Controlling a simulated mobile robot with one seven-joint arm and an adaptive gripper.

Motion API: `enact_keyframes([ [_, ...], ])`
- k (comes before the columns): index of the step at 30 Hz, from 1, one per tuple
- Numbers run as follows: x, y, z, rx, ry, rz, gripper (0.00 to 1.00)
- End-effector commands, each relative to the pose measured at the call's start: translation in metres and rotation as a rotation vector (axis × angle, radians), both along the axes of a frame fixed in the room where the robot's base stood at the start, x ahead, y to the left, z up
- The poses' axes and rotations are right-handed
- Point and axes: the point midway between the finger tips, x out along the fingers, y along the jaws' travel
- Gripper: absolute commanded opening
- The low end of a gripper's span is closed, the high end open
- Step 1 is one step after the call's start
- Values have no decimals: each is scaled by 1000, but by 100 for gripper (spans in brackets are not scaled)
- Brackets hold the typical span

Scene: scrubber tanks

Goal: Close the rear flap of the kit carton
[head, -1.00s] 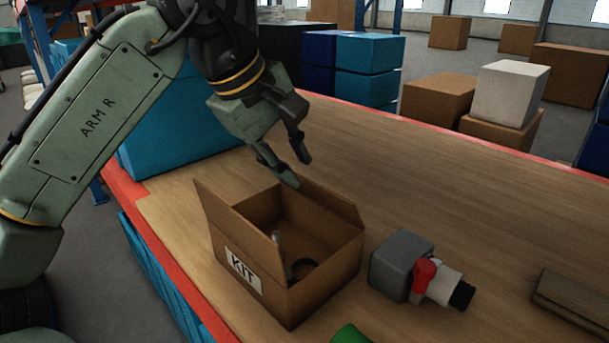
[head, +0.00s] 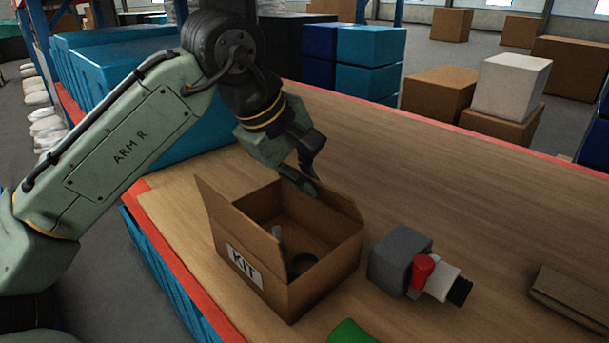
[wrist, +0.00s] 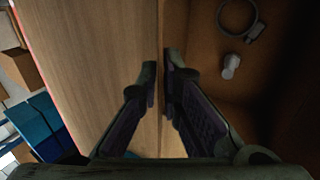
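The open brown kit carton (head: 285,292) stands on the bench, with a white KIT label on its left side. Its left flap (head: 235,228) stands up and leans outward. The rear flap (head: 338,200) stands up along the back right edge. My gripper (head: 309,187) is at the top of this rear flap. In the wrist view, my gripper (wrist: 161,75) has one finger on each side of the thin upright rear flap edge (wrist: 161,118), with almost no gap. Inside the carton lie a ring-shaped clamp (wrist: 240,20) and a small pale fitting (wrist: 231,66).
A grey block-shaped part with a red handle (head: 405,262) stands just right of the carton. A green item (head: 352,333) lies near the front, and a flat brown piece (head: 570,297) lies at the right. The bench behind the carton is clear.

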Motion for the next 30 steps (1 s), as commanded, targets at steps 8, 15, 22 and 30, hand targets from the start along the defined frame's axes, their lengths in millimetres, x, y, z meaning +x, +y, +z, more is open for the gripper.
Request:
enact_keyframes([
  [8,0,0,0,0,0,0,0],
  [15,0,0,0,0,0,0,0],
  [22,0,0,0,0,0,0,0],
  [30,-4,3,-11,-69,-64,-3,0],
])
